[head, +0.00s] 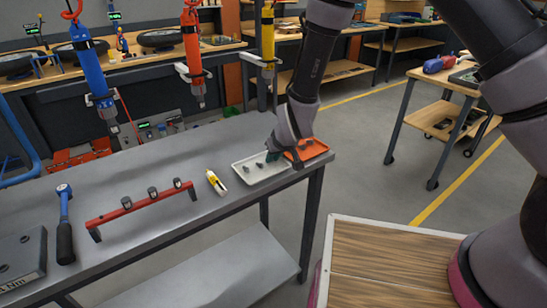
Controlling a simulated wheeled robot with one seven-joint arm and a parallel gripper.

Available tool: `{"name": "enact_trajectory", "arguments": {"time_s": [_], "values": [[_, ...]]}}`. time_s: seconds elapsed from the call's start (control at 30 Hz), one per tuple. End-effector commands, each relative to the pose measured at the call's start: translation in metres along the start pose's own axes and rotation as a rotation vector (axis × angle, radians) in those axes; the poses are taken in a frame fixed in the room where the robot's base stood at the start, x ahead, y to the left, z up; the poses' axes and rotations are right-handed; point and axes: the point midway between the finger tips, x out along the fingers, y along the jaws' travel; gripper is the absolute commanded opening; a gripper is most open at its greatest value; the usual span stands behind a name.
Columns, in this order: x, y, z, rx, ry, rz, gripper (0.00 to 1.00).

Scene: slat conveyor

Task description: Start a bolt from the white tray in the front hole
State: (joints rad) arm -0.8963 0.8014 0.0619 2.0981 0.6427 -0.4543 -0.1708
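The white tray (266,175) lies near the right end of the grey metal bench, with a few small dark bolts (247,169) in it. My gripper (274,158) points down at the tray's right side, next to the orange tray. Its fingers are small and dark here, partly hidden by my wrist, and I cannot tell whether they are open or hold a bolt. A red bar-shaped bracket (141,208) stands on the bench to the left, with several dark round-topped parts along it. The front hole cannot be made out at this size.
An orange tray (314,149) adjoins the white tray on the right. A yellow-and-white tube (215,182) lies between bracket and white tray. A blue-headed wrench (65,225) and a grey box (22,265) are at left. Blue (92,65), red (192,50) and yellow (268,35) tools hang above.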

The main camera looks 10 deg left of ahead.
Motion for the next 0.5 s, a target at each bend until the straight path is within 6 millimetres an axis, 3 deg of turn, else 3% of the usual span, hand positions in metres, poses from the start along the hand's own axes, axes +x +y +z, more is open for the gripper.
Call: {"name": "enact_trajectory", "arguments": {"time_s": [0.17, 0.5], "values": [[-0.001, 0.000, -0.001, 0.000, 0.000, 0.000, 0.00], [-0.023, -0.001, -0.016, -0.001, 0.001, -0.001, 0.00]]}}
